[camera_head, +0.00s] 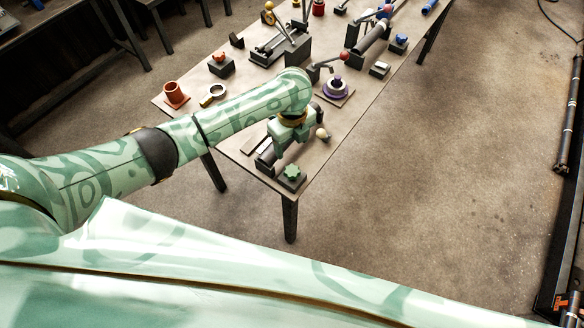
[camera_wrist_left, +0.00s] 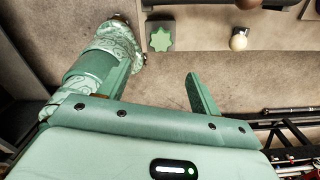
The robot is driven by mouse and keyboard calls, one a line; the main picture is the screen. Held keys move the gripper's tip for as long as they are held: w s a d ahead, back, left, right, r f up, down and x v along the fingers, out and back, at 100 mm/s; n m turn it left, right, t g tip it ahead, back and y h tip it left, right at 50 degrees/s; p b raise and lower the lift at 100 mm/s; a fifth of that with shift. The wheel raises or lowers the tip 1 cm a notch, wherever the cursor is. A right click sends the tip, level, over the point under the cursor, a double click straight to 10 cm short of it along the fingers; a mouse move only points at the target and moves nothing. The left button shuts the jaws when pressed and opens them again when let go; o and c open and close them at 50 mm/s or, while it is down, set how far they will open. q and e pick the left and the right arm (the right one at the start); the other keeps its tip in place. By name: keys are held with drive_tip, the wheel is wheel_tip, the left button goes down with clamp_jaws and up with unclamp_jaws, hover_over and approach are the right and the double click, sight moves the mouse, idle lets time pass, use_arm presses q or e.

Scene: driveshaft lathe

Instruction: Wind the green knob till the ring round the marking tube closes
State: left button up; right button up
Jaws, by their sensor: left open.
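The green knob (camera_head: 292,172) is star-shaped and sits on a dark block at the table's near corner. It also shows near the top of the left wrist view (camera_wrist_left: 160,39). My left gripper (camera_head: 291,142) is open, just behind the knob in the head view and apart from it. In the left wrist view, its spread fingers (camera_wrist_left: 157,78) have nothing between them, and the knob lies beyond their tips. A dark tube-like part (camera_head: 265,158) lies beside the gripper, partly hidden by it. I cannot make out the ring or its gap. My right gripper is not in view.
A pale ball knob (camera_head: 322,133) stands just right of the gripper. A purple ring piece (camera_head: 335,87), an orange cup (camera_head: 175,94) and a small pale ring (camera_head: 213,94) stand farther back on the table (camera_head: 335,150). Open floor lies right of the table.

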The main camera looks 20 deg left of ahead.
sight(292, 170)
use_arm(q)
wheel_tip(292, 170, down, 14)
drive_tip(key=b, duration=0.5)
drive_tip(key=shift+w+f, duration=0.1)
drive_tip(key=shift+f, duration=0.05)
drive_tip(key=c, duration=1)
